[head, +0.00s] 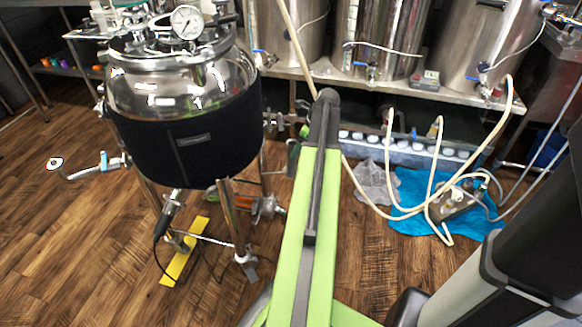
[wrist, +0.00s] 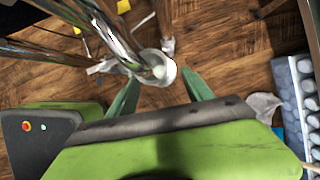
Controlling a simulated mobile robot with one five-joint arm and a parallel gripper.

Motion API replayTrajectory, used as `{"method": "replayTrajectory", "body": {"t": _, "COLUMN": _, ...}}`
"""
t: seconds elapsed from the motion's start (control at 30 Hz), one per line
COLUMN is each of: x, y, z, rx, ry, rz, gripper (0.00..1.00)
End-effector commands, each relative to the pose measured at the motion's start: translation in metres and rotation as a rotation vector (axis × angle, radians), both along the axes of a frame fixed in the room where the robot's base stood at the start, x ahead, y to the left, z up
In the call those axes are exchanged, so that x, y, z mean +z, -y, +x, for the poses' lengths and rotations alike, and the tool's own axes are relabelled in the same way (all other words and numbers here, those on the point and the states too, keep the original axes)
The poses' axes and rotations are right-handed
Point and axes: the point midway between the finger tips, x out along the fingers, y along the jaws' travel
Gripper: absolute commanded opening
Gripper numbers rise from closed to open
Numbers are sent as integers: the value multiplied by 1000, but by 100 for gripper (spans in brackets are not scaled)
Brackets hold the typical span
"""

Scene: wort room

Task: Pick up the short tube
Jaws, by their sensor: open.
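My gripper (wrist: 160,88) shows in the wrist view, with its two green fingers apart and nothing seen between their tips. A shiny metal tube end with a pale round flange (wrist: 158,70) lies just beyond the fingertips, roughly midway between them. I cannot tell for certain whether this is the short tube, or how far below the fingers it is. In the head view, a metal valve fitting (head: 264,207) juts out under the kettle (head: 190,130), left of my arm. My arm hides most of my gripper there.
The kettle stands on metal legs close to the left of my arm. A steel bench (head: 440,93) with tanks is behind. A looping hose (head: 372,202), a grey cloth (head: 374,185) and a blue cloth (head: 415,222) lie at right.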

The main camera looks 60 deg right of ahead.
Motion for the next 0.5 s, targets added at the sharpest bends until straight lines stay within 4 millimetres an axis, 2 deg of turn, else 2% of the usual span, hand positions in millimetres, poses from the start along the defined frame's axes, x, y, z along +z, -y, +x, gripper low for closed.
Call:
{"method": "replayTrajectory", "body": {"t": 0.23, "x": -10, "y": -2, "z": 5, "rx": 2, "ry": 0, "rz": -1, "gripper": 60}}
{"method": "replayTrajectory", "body": {"t": 0.5, "x": -50, "y": -9, "z": 26, "rx": 2, "ry": 0, "rz": -1, "gripper": 60}}
